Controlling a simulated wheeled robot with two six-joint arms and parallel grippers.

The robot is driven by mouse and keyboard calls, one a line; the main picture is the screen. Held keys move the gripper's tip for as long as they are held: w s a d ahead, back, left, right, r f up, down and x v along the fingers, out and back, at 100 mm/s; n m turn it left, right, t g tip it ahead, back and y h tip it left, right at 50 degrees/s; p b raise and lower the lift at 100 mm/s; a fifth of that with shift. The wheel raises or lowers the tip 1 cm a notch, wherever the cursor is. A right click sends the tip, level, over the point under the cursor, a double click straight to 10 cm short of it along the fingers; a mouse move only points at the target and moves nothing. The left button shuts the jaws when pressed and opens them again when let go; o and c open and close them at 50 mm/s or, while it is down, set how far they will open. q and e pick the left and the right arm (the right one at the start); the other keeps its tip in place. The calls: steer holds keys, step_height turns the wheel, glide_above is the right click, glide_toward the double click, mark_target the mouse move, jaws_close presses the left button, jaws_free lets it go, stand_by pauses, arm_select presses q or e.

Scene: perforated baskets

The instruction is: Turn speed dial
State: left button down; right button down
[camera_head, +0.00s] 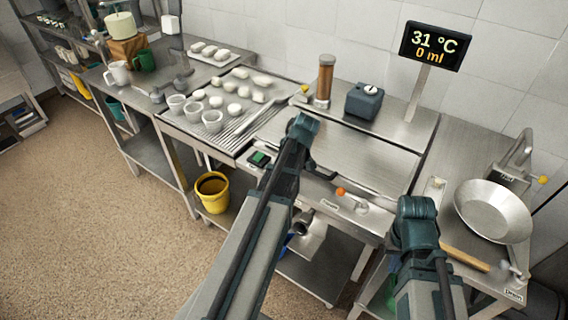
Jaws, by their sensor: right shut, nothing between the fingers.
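A blue-grey box (364,101) with a pale round knob (371,89) on top stands at the back of the steel bench; the knob is the most dial-like thing I see, and no speed label is readable. My left arm rises through the middle; its gripper (322,173) is small, dark and partly hidden, so its opening cannot be told. My right gripper (384,204) is shut and empty, low by the bench's front edge and partly hidden by my wrist. Both grippers are apart from the box.
A display (436,46) reads 31 °C and 0 ml. A brown cylinder (325,79) stands left of the box. A steel pan (493,211) is at right. A tray (199,132) holds several pale pieces and cups. An orange-tipped lever (341,191) sits at the front edge.

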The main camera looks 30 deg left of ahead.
stand_by(0.4)
arm_select(q)
steer(key=shift+c, duration=2.4)
jaws_free()
steer(key=shift+r, duration=0.1)
steer(key=p+v, duration=1.3)
steer(key=shift+r, duration=0.3)
steer(key=shift+s+d, duration=0.1)
